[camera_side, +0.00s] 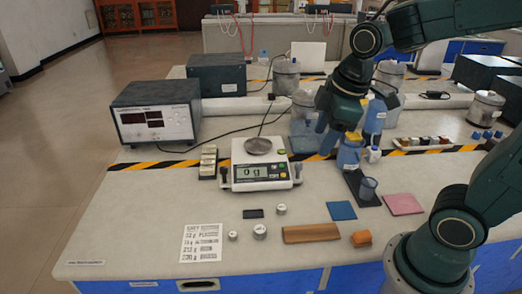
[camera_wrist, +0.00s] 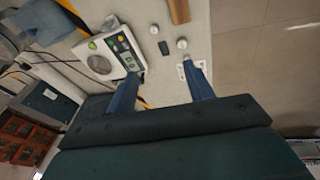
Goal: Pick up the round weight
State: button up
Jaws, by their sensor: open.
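Three small silver round weights stand on the front of the bench in the side view: a larger one (camera_side: 260,232), a small one at its left (camera_side: 233,236) and one behind at its right (camera_side: 281,209). I cannot tell which one the task means. A round weight (camera_wrist: 182,43) also shows in the wrist view, ahead of the fingers; another is partly hidden near the right finger. My gripper (camera_side: 327,143) is open, its blue fingers above the bench, behind and to the right of the weights. In the wrist view my gripper (camera_wrist: 163,82) has nothing between its fingers.
A scale (camera_side: 262,173) reading 0 g stands behind the weights.

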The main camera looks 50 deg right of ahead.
jog(key=w+f+n+g, duration=0.2)
jog(key=w+f+n, duration=0.3)
jog(key=w+f, duration=0.1)
jog(key=n+g, duration=0.1)
jog(key=n, duration=0.4)
send_over(282, 207)
notch_tip(282, 207, down, 7)
jog(key=shift+w+d+f+n, duration=0.15)
jog(key=shift+w+f+n, duration=0.1)
jog(key=shift+f+n, duration=0.25)
jog(key=shift+f, duration=0.15)
jog(key=shift+f, duration=4.25)
jog(key=shift+s+f, duration=0.2)
jog(key=shift+f, duration=2.4)
